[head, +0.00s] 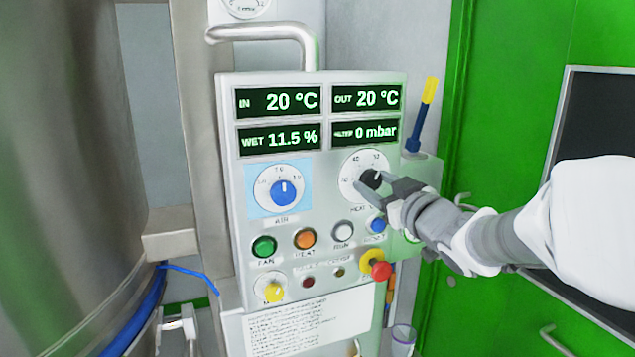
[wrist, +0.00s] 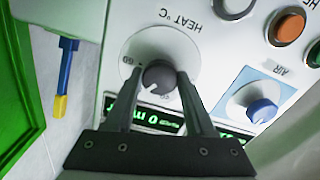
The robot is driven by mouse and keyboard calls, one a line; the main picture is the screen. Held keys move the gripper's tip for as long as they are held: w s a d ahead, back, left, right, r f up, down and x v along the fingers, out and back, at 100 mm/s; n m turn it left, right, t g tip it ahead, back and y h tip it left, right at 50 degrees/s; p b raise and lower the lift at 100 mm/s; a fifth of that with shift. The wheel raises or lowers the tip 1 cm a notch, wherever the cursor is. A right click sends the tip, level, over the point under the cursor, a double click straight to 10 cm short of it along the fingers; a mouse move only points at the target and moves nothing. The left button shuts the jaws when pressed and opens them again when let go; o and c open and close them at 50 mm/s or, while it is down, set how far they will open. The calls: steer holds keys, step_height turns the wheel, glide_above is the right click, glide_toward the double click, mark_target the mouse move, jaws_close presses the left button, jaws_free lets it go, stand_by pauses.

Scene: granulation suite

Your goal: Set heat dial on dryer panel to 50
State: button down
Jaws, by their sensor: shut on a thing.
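The dryer panel (head: 325,170) is a light grey box with green readouts of 20 °C in, 20 °C out, 11.5 % and 0 mbar. The heat dial (head: 371,179) is a black knob on a white scale plate, right of the blue air dial (head: 284,193). My gripper (head: 374,187) reaches it from the right. In the wrist view the heat dial (wrist: 159,77) sits between the fingertips of my gripper (wrist: 167,80), which is shut on it. A white pointer mark shows on the knob. The exact value it points to cannot be read, as fingers cover part of the scale.
Below the dials are green (head: 264,247), orange (head: 305,238), white and blue buttons. A red emergency knob (head: 381,270) protrudes at the lower right, close under my gripper. A steel vessel (head: 70,150) stands left; a green door (head: 500,90) is right.

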steer(key=shift+c, duration=1.3)
jaws_free()
steer(key=v, duration=1.7)
steer(key=shift+s+p, duration=0.2)
steer(key=shift+p, duration=0.1)
steer(key=shift+d+r, duration=0.1)
steer(key=s+d+f+m+g+h, duration=0.1)
steer(key=d+f+m+g+h, duration=0.35)
steer(key=m+h, duration=0.3)
steer(key=s+a+f+n+g+y, duration=0.1)
steer(key=s+a+f+g+y, duration=0.1)
steer(key=s+a+f+g, duration=0.5)
steer(key=s+a+f, duration=0.1)
steer(key=s+a, duration=0.3)
steer(key=a, duration=0.1)
steer(key=shift+f, duration=0.2)
